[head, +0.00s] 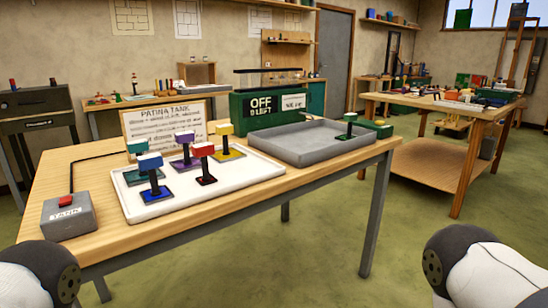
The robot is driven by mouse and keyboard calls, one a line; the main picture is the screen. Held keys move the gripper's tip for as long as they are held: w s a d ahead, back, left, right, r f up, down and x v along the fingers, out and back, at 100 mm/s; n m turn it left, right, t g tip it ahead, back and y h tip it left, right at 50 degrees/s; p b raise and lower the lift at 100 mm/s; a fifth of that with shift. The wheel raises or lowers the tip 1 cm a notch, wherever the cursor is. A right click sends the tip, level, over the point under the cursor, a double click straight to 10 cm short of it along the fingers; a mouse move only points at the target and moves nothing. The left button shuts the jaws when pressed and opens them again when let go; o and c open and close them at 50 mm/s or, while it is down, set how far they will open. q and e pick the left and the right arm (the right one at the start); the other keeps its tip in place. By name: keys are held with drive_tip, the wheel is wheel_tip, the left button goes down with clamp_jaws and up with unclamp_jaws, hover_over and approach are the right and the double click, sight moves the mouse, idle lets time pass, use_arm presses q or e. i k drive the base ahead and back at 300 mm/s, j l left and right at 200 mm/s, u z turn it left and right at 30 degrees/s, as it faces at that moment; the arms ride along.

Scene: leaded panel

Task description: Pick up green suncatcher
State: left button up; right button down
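A green suncatcher (350,117) with a dark stem and a flat base stands upright near the right end of a grey shallow tray (290,143). Several similar suncatchers stand on a white tray (235,180) to the left: teal (137,146), blue (150,162), purple (184,137), red (204,150) and yellow (225,130). The teal one is a bluer green and is partly hidden by the blue one. Only white and dark parts of my arms show at the bottom corners. Neither gripper is in view.
A grey box with a red button (65,201) sits at the table's left front, with a cable behind it. A patina tank sign (165,125) and a green box marked OFF (262,107) stand at the back. The wooden table's (250,205) front strip is clear.

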sight(350, 118)
drive_tip(key=i+l+u, duration=0.15)
drive_tip(key=l, duration=0.2)
drive_tip(key=i+l+u, duration=0.1)
drive_tip(key=l, duration=0.3)
drive_tip(key=i+l+u, duration=0.15)
drive_tip(key=l, duration=0.25)
drive_tip(key=i+l+u, duration=0.15)
drive_tip(key=l, duration=0.3)
drive_tip(key=l+u, duration=0.1)
drive_tip(key=l, duration=0.3)
drive_tip(key=i, duration=0.05)
